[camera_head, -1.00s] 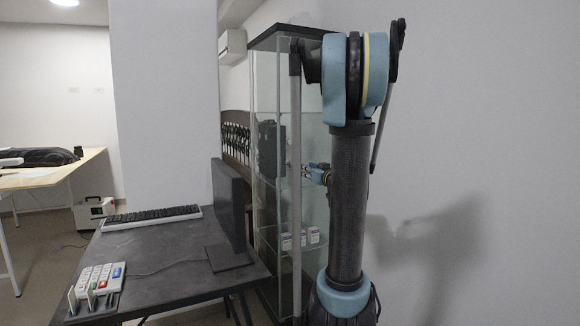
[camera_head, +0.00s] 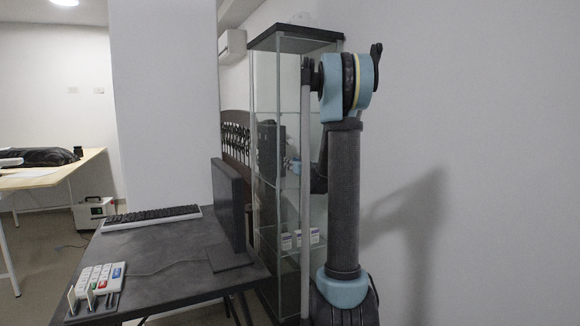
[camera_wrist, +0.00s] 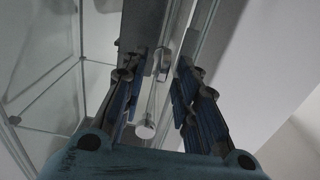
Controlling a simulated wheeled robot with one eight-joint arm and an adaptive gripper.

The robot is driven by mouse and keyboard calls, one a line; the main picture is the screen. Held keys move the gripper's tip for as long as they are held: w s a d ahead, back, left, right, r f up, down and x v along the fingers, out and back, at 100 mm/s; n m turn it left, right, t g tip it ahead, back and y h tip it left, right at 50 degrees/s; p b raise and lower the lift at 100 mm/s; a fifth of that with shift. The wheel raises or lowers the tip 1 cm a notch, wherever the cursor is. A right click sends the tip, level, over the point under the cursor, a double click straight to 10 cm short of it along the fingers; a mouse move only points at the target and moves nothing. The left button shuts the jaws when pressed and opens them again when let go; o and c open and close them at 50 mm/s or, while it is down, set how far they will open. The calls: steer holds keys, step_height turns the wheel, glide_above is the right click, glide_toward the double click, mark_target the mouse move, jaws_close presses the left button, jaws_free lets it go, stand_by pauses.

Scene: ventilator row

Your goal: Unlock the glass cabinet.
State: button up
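The tall glass cabinet (camera_head: 279,120) has a dark top, glass walls and glass shelves, and stands behind the desk. Its glass and metal edges also fill much of the wrist view (camera_wrist: 62,75). My gripper (camera_wrist: 160,68) is open, with its two dark ribbed fingers apart along a metal edge of the cabinet. A small pale metal fitting (camera_wrist: 163,63) shows between the fingers, and a round pale end (camera_wrist: 145,130) shows lower down; I cannot tell whether either is the lock or a key. Contact cannot be told. In the head view my arm hides most of the gripper.
White boxes (camera_head: 313,236) stand on a lower shelf inside the cabinet. A dark desk (camera_head: 165,250) with monitor (camera_head: 229,205), keyboard (camera_head: 152,217) and keypad device (camera_head: 98,282) is to the left. A plain wall (camera_head: 480,150) closes the right side.

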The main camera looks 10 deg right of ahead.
steer(key=shift+x, duration=0.9)
jaws_close()
